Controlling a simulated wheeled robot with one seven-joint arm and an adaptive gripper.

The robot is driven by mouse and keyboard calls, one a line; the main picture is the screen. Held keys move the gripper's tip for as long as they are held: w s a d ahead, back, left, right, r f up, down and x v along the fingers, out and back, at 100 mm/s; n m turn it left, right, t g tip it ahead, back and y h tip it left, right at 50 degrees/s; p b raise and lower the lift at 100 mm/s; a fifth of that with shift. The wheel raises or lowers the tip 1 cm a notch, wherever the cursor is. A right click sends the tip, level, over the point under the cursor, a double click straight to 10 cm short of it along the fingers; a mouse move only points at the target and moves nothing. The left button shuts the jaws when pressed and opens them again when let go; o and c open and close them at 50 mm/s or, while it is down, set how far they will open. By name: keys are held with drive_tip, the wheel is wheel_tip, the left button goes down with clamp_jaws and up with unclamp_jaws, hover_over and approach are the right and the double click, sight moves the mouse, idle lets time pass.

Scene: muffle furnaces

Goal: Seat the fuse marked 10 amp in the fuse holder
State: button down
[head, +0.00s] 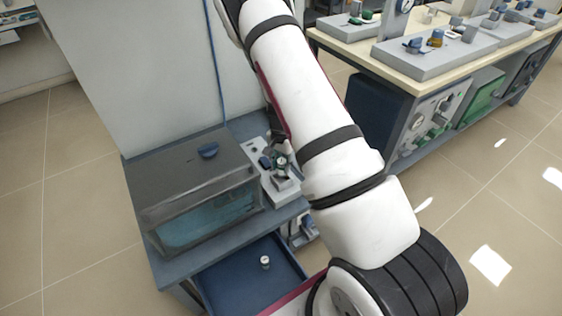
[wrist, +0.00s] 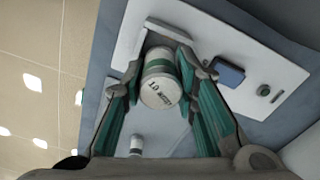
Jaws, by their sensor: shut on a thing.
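My gripper (wrist: 163,92) is shut on a white cylindrical fuse (wrist: 158,92) with a green band. The mark on its end face seems to begin with 10; the rest is too small to read. In the head view my gripper (head: 281,163) is over a pale grey panel (head: 268,190) beside the tank, partly hidden by my arm.
A blue knob (wrist: 228,72) and a small green button (wrist: 264,91) are on the panel. A second small white cylinder (head: 265,261) stands in the open blue drawer (head: 235,282). A glass-fronted tank (head: 205,215) stands left of the panel. Benches with instruments are at the right.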

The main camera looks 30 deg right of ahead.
sight(282, 172)
drive_tip(key=shift+f+b, duration=1.25)
drive_tip(key=shift+f, duration=0.75)
drive_tip(key=c, duration=1.2)
unclamp_jaws()
drive_tip(key=shift+r, duration=0.1)
wheel_tip(282, 172, up, 12)
drive_tip(key=shift+f, duration=0.15)
